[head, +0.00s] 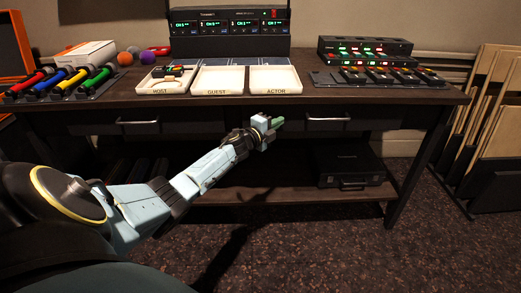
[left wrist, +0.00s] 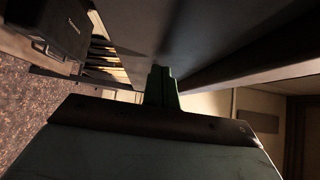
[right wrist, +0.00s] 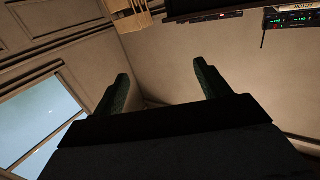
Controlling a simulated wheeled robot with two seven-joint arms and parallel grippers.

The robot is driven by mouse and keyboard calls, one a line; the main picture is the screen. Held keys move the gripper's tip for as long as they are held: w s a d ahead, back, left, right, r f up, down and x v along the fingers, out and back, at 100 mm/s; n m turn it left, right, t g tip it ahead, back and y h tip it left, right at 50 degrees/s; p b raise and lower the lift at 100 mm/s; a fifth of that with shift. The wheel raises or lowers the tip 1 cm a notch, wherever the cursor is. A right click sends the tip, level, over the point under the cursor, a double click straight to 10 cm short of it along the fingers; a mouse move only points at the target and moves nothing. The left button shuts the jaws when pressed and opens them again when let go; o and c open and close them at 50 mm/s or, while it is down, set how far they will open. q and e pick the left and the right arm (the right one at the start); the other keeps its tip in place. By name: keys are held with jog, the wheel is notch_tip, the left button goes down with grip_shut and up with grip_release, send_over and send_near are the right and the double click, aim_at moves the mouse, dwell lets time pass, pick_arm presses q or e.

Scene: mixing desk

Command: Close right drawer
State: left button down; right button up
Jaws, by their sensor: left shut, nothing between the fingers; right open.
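The right drawer is the dark front under the right half of the desk, with a silver bar handle (head: 328,119). It looks about level with the desk front; a small gap cannot be told. My left gripper (head: 275,123) is in front of the desk, just left of that handle, with green fingers shut and empty. The shut fingers also show in the left wrist view (left wrist: 162,86), close to dark desk surfaces; contact cannot be told. My right gripper (right wrist: 160,84) is open and empty, outside the head view, with the desk far off at the top of its view.
The left drawer handle (head: 137,122) is on the same desk. Trays (head: 218,93), a rack unit (head: 228,45) and a switch panel (head: 365,62) stand on top. A black case (head: 350,180) sits on the lower shelf (head: 265,195). Folded panels (head: 485,130) lean at right.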

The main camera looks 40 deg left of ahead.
pick_arm(q)
jog(key=s+d+p, duration=0.3)
jog(key=s+p, duration=0.2)
jog(key=s, duration=0.7)
jog(key=shift+s+f, duration=0.15)
jog(key=shift+f, duration=0.15)
pick_arm(e)
jog(key=s+d+f+g+h, duration=0.2)
jog(key=s+d+f+g, duration=0.1)
jog(key=s+f+g, duration=0.3)
jog(key=s+d+f+g+h, duration=0.2)
jog(key=s+d+f+g, duration=0.2)
jog(key=s+f+g, duration=0.3)
jog(key=shift+s+f+m, duration=0.25)
jog(key=shift+f+m, duration=0.05)
jog(key=shift+f, duration=0.85)
